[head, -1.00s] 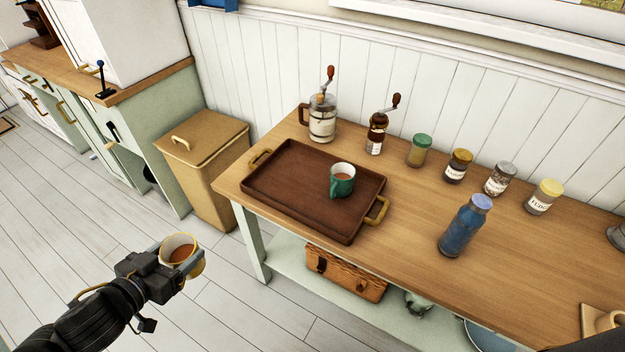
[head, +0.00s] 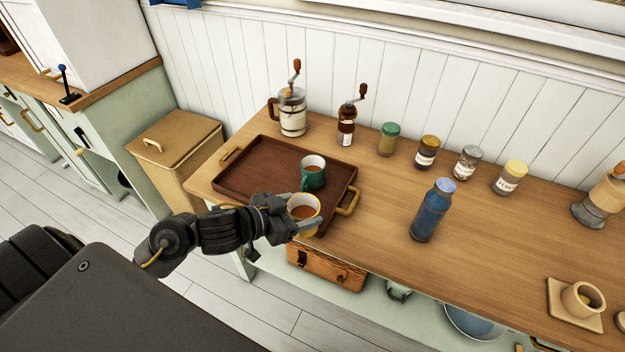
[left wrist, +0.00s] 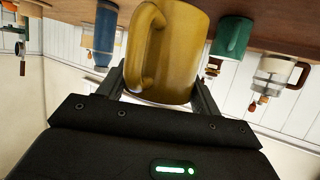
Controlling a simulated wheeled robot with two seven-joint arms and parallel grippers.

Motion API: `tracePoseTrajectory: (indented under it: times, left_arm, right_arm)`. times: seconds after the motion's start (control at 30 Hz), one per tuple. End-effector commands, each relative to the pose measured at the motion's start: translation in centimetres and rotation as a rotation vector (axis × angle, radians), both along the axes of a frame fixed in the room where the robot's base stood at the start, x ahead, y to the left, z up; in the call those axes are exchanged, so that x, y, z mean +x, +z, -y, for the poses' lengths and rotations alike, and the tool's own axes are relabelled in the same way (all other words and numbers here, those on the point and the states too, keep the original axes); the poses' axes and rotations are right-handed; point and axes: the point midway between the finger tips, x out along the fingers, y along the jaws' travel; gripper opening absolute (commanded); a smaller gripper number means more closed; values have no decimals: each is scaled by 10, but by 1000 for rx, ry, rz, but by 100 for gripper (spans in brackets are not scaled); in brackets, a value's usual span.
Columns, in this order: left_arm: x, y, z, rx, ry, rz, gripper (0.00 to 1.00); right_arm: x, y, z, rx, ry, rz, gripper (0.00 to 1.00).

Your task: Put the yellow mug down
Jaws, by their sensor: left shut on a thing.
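The yellow mug (head: 303,206), with brown liquid inside, is held upright in my left gripper (head: 296,216). In the left wrist view the mug (left wrist: 172,55) sits between the two fingers, which are shut on its sides, and its handle shows at the left. In the head view the mug overlaps the front right corner of the brown tray (head: 245,198); I cannot tell its exact height above it. A green mug (head: 312,176) stands on the tray near its right side. My right gripper is not in view.
The wooden table (head: 385,220) has free room between the tray and the blue bottle (head: 431,212). A tan cup (head: 580,298) stands at the right. A basket (head: 327,267) is on the lower shelf.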

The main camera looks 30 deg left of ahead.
Motion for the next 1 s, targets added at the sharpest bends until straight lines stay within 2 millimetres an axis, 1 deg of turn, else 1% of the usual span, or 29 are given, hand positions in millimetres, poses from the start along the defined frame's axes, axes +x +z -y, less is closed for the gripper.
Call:
tracePoseTrajectory:
  times: [0.03,0.13,0.23,0.37,0.5,0.6,0.7,0.83,1.0]
  left_arm:
    - [0,1,0,0,1,1,34]
    - [3,1,-2,1,9,2,34]
    - [14,5,-8,7,43,2,34]
    - [40,13,-25,16,129,-2,34]
    - [73,30,-50,19,259,-2,34]
    - [94,44,-70,15,355,-1,34]
    - [108,55,-84,8,431,1,34]
    - [117,64,-94,1,484,3,34]
    - [119,64,-99,-1,497,1,34]
  right_arm:
    - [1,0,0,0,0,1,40]
    - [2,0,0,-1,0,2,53]
    - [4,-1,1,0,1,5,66]
    - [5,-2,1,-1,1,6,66]
    - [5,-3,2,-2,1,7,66]
    - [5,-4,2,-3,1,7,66]
    - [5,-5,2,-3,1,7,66]
    - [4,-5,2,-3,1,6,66]
    - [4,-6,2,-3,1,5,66]
